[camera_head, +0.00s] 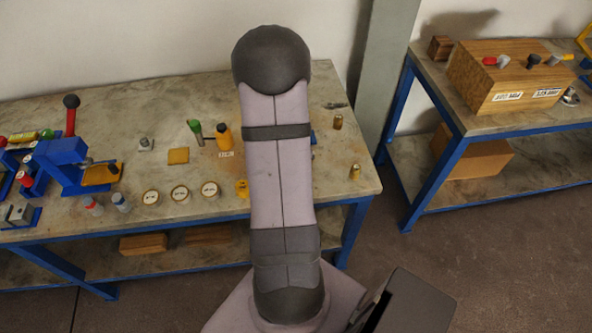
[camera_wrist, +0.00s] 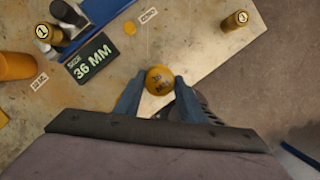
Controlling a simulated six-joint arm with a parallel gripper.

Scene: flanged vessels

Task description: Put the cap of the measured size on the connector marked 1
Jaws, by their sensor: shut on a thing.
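In the wrist view my gripper (camera_wrist: 150,92) is shut on a round yellow cap (camera_wrist: 159,79) with dark lettering on its top, which seems to read 36. The cap is over the table near its edge. A dark sign (camera_wrist: 90,57) reads 36 MM. A brass connector (camera_wrist: 45,34) at the upper left has a round label that looks like 1. Another brass connector (camera_wrist: 236,20) stands at the upper right; its label is too small to read surely. The cap is apart from both. In the head view my arm hides the gripper and cap.
In the head view two brass pieces (camera_head: 337,122) (camera_head: 355,172) stand on the table's right end. Three round labelled pieces (camera_head: 180,193) lie in a row near the front. Blue fixtures (camera_head: 62,152) crowd the left. A second table (camera_head: 500,119) with a wooden box (camera_head: 510,75) stands right.

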